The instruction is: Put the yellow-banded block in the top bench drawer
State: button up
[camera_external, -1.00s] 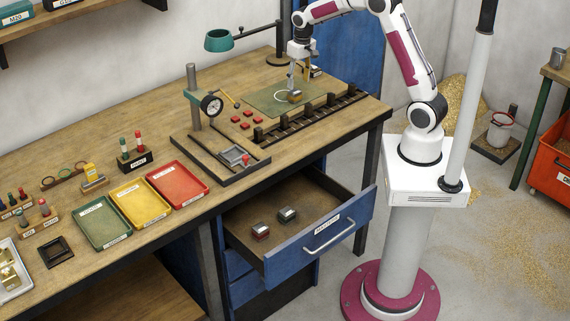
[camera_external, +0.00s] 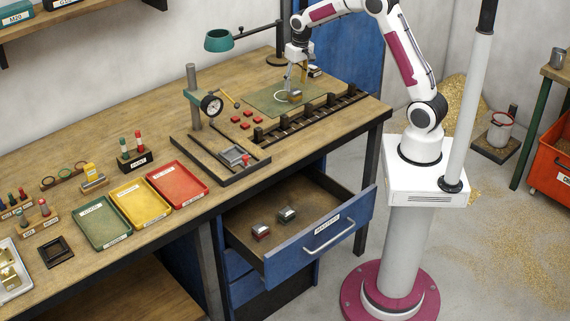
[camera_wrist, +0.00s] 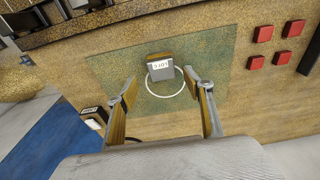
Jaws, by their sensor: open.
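A small block (camera_external: 295,95) with a brass-yellow look stands on the green mat (camera_external: 268,99), by a white ring. In the wrist view the block (camera_wrist: 160,68) shows a pale labelled face and brown upper part; its band colour is not clear. My gripper (camera_external: 296,79) is above the mat, close to this block. In the wrist view my gripper (camera_wrist: 163,86) is open and empty, its fingers spread either side of the block's line and apart from it. The top bench drawer (camera_external: 345,232) is pulled open and holds a red-banded block (camera_external: 261,232) and a greenish-dark block (camera_external: 287,215).
Another labelled block (camera_wrist: 93,117) sits near the bench edge, beside my gripper's left finger in the wrist view. A dark slotted rail (camera_external: 310,117) lines the bench front. Several red pieces (camera_external: 246,125) and a dial gauge stand (camera_external: 211,106) are left of the mat.

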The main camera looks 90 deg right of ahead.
aim_at(295, 91)
jog(key=shift+f, duration=0.1)
jog(key=shift+w+f, duration=0.2)
jog(key=shift+f, duration=2.35)
jog(key=c, duration=1.4)
jog(key=shift+r, duration=0.1)
grip_shut()
jog(key=shift+r, duration=0.1)
jog(key=shift+r, duration=0.75)
notch_tip(295, 91, up, 2)
jog(key=s+d, duration=1.2)
jog(key=shift+s+d+f, duration=0.1)
jog(key=shift+s+d, duration=0.25)
